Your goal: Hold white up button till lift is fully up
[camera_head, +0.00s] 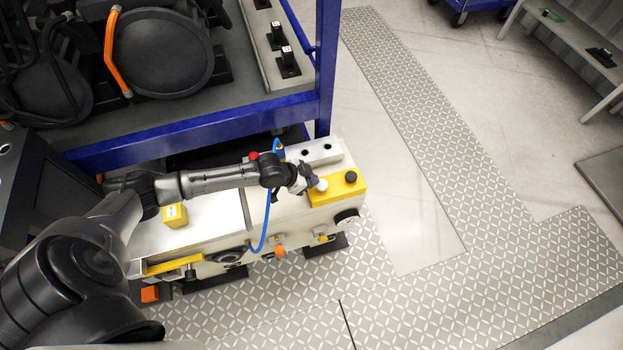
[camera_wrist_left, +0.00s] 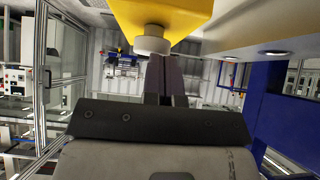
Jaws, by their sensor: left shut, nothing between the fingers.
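The yellow control box (camera_head: 336,189) sits on the end of the white lift unit (camera_head: 290,222). It carries a white button (camera_head: 321,184) and a black button (camera_head: 351,177). My left gripper (camera_head: 312,181) is shut and empty, with its fingertips right at the white button. In the left wrist view, the white button (camera_wrist_left: 152,41) sticks out from the yellow box (camera_wrist_left: 165,14), and the shut fingers (camera_wrist_left: 165,60) end beside it. I cannot tell whether they press it. My right gripper is not in view.
A blue frame (camera_head: 200,132) with dark round parts (camera_head: 160,52) stands behind the lift unit. A small yellow block (camera_head: 175,215) sits on the unit's top. A blue hose (camera_head: 268,205) hangs by my left wrist. The patterned floor (camera_head: 480,215) to the right is clear.

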